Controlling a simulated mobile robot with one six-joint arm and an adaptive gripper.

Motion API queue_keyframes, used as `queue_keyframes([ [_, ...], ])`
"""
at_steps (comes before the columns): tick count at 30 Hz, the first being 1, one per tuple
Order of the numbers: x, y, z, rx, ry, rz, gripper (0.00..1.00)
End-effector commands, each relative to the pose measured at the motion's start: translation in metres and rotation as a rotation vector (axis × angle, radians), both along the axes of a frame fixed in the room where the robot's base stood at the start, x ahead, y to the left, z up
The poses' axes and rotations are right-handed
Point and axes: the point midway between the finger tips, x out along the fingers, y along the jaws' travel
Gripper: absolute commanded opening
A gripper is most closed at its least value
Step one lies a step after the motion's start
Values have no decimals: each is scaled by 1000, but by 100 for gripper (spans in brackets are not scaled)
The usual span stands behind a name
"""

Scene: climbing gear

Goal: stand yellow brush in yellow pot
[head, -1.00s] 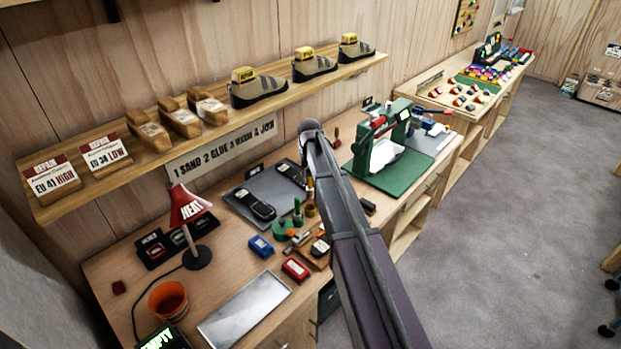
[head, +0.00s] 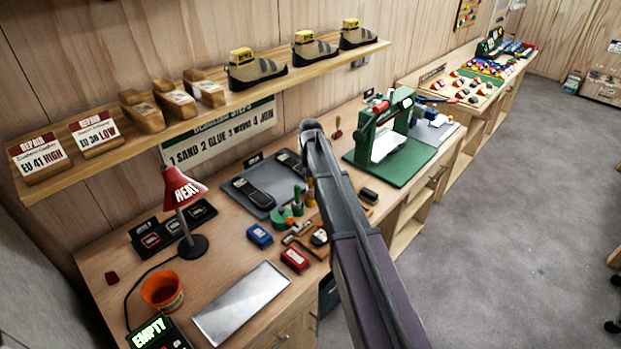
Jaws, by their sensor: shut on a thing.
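My arm crosses the head view from the lower right, and its wrist stands over the workbench. My gripper (head: 309,172) points down at the left edge of the arm and is mostly hidden behind it. It is shut on the yellow brush (head: 310,186), of which only a small part shows. The yellow pot (head: 310,200) is just below, partly covered by the arm. I cannot tell whether the brush tip is inside the pot or above it.
A green brush stands in a green pot (head: 284,218) just left. A blue block (head: 259,236), a red block (head: 295,260), a metal tray (head: 241,304), an orange bucket (head: 162,291) and a red lamp (head: 183,190) stand nearby.

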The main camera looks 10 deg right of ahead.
Motion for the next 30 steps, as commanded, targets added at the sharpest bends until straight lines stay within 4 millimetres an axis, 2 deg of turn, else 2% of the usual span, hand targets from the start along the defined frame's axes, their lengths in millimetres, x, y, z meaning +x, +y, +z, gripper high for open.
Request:
queue_keyframes([
  [9, 0, 0, -14, 0, 0, -1, 0],
  [22, 0, -1, -14, 0, 0, -1, 0],
  [23, 0, -1, -14, 0, 0, -1, 35],
  [24, 0, -1, -14, 0, 0, -1, 47],
  [26, 0, -1, -14, 0, 0, -1, 64],
  [27, 0, -1, -14, 0, 0, -1, 69],
  [30, 0, -1, -14, 0, 0, -1, 69],
])
